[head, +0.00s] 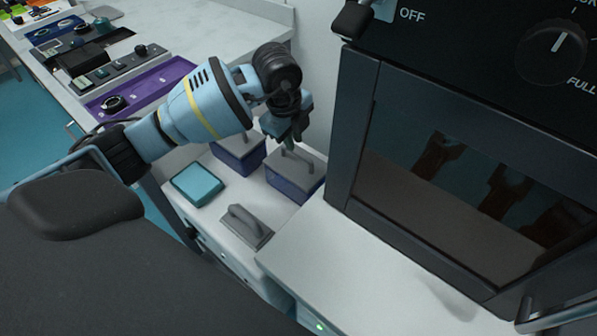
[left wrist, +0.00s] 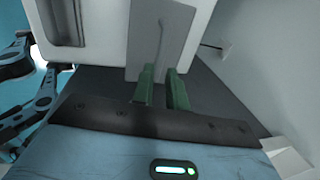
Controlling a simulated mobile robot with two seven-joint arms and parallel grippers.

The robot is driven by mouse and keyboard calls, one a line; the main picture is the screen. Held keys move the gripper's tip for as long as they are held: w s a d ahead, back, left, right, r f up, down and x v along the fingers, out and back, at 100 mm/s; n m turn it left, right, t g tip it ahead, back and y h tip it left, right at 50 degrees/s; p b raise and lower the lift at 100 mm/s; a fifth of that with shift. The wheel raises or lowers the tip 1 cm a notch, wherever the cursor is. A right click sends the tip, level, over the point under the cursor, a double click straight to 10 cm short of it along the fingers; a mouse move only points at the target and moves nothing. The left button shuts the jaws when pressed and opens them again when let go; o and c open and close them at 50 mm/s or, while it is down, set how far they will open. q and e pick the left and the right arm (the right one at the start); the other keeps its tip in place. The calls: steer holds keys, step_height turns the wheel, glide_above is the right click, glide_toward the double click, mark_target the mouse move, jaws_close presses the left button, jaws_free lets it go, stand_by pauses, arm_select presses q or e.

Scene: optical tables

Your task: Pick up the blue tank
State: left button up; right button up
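Two dark blue tanks with grey handled lids stand side by side on the white bench. The nearer blue tank (head: 292,186) is by the black machine, and the other blue tank (head: 236,160) is behind it to the left. My left gripper (head: 290,138) is just above the nearer tank's lid handle. In the left wrist view, the green fingers (left wrist: 161,90) are apart, with a visible gap between them. A thin handle on a grey lid (left wrist: 143,45) lies beyond the gap. I see no contact with it. My right gripper is not in view.
A cyan-topped box (head: 198,183) and a loose grey lid with a handle (head: 246,227) lie in front of the tanks. A large black machine (head: 470,170) with a glass door stands close on the right. Purple equipment (head: 140,87) is at the back left.

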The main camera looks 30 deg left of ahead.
mark_target(298, 153)
arm_select(q)
steer(key=shift+w+d+f, duration=0.1)
steer(key=shift+w+f, duration=0.05)
steer(key=shift+f, duration=0.95)
steer(key=f, duration=0.3)
steer(key=w+f, duration=0.1)
steer(key=shift+d+f+b, duration=0.25)
steer(key=shift+f+b, duration=0.05)
steer(key=shift+f, duration=0.05)
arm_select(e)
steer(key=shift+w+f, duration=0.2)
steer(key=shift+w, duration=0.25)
arm_select(q)
jaws_close()
